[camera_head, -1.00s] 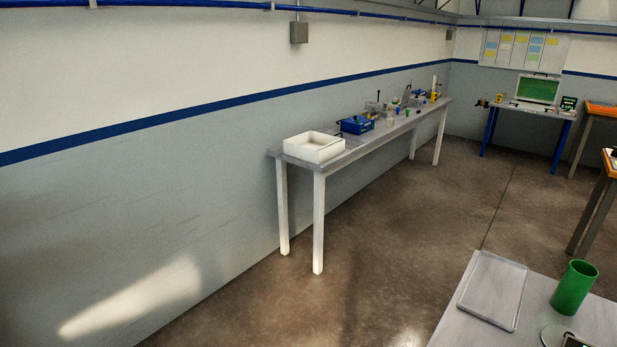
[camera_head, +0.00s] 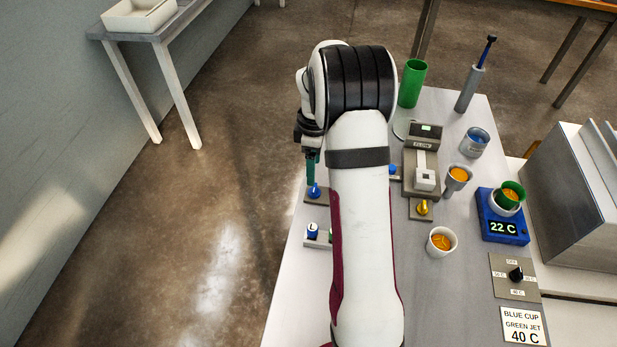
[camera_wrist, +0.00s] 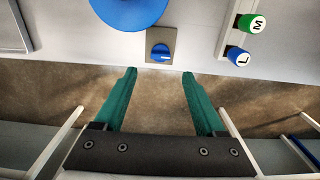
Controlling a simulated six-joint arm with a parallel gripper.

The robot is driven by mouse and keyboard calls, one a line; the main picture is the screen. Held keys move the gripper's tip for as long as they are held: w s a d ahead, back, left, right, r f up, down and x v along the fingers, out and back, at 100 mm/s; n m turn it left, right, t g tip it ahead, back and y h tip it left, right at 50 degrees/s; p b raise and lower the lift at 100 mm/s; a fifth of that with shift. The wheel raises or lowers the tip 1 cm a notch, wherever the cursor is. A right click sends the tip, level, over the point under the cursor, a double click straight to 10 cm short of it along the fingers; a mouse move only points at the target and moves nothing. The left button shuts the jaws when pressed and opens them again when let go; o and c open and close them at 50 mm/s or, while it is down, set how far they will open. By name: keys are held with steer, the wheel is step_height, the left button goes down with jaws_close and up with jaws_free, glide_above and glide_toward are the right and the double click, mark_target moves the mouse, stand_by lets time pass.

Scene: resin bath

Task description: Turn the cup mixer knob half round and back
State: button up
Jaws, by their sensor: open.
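A blue knob (camera_head: 314,190) sits on a small grey-brown plate near the left edge of the light grey table. It also shows in the wrist view (camera_wrist: 161,53), with a pale mark on its top. No label names it as the cup mixer knob. My gripper (camera_wrist: 159,73) has two green fingers, wide apart with nothing between them. In the wrist view the knob lies just beyond the fingertips, centred on the gap. In the head view my gripper (camera_head: 312,170) is beside the knob and my arm covers the middle of the table.
Buttons marked L (camera_wrist: 237,55) and M (camera_wrist: 252,24) stand beside the knob. A large blue disc (camera_wrist: 130,8) lies on its other side. A yellow knob (camera_head: 422,207), an orange-filled cup (camera_head: 441,242), a blue 22 C unit (camera_head: 503,228) and a black dial (camera_head: 516,274) stand right of my arm.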

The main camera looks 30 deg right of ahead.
mark_target(314, 191)
step_height(314, 191, down, 8)
steer(key=shift+r, duration=0.1)
jaws_close()
stand_by(0.4)
